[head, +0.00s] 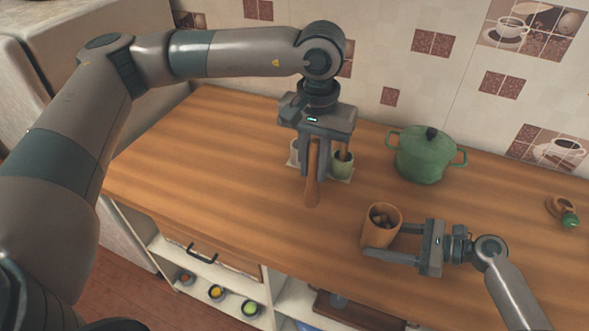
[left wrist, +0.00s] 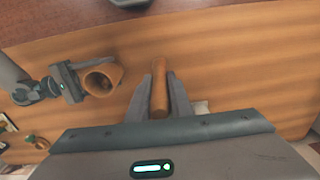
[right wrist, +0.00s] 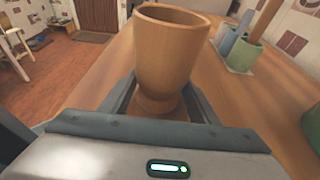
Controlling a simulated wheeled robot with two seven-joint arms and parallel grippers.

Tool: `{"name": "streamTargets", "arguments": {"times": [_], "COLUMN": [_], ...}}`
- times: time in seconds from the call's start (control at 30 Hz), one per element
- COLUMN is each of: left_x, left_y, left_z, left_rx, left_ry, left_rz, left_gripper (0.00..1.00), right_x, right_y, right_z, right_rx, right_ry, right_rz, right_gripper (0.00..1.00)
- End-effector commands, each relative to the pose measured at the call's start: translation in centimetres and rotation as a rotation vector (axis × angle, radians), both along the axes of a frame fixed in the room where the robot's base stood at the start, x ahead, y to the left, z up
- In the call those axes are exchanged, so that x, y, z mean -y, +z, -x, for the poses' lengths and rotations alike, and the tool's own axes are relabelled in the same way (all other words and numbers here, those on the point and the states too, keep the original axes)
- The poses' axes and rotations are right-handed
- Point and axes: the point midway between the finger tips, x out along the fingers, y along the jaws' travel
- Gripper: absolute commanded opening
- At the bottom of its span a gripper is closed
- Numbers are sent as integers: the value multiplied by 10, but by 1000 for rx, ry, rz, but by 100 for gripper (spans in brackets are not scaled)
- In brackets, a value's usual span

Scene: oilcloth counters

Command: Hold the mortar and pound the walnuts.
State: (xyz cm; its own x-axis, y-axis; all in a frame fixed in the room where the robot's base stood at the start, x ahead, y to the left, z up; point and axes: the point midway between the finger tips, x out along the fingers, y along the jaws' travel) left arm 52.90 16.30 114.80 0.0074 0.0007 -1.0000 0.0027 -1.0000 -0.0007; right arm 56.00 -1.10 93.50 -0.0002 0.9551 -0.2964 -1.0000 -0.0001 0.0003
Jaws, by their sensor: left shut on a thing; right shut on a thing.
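The wooden mortar (head: 381,228) stands upright on the counter, with walnuts (head: 380,217) visible inside. My right gripper (head: 380,252) is shut around the mortar's lower part; the grip also shows in the right wrist view (right wrist: 160,102). The wooden pestle (head: 312,185) hangs upright from my left gripper (head: 316,165), which is shut on it. The pestle is to the left of the mortar and apart from it. In the left wrist view the pestle (left wrist: 159,92) is between the fingers, with the mortar (left wrist: 101,77) to its left.
A green lidded pot (head: 424,158) stands behind the mortar. A tray with a green cup (head: 342,165) and a pale cup (head: 294,153) is behind the pestle. A small wooden item with a green part (head: 566,212) lies at far right. The left counter is clear.

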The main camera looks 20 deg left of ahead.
Motion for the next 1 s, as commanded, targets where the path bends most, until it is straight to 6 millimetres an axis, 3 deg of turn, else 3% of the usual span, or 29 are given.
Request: {"name": "streamTargets", "arguments": {"times": [0.2, 0.5, 0.7, 1.0], "left_x": [60, 136, 159, 163], "left_y": [20, 44, 52, 53], "left_z": [-21, -32, -32, -32], "left_rx": [5, -2, -6, -7], "left_ry": [-4, -4, -1, -2], "left_rz": [1, 2, 2, 2], "left_gripper": [0, 0, 0, 0], "right_x": [0, 0, 0, 0], "right_y": [0, 0, 0, 0], "right_z": [0, 0, 0, 0], "right_rx": [0, 0, 0, 0], "right_ry": [0, -1, -1, 0], "right_rz": [0, 0, 0, 0], "right_gripper": [43, 43, 43, 43]}}
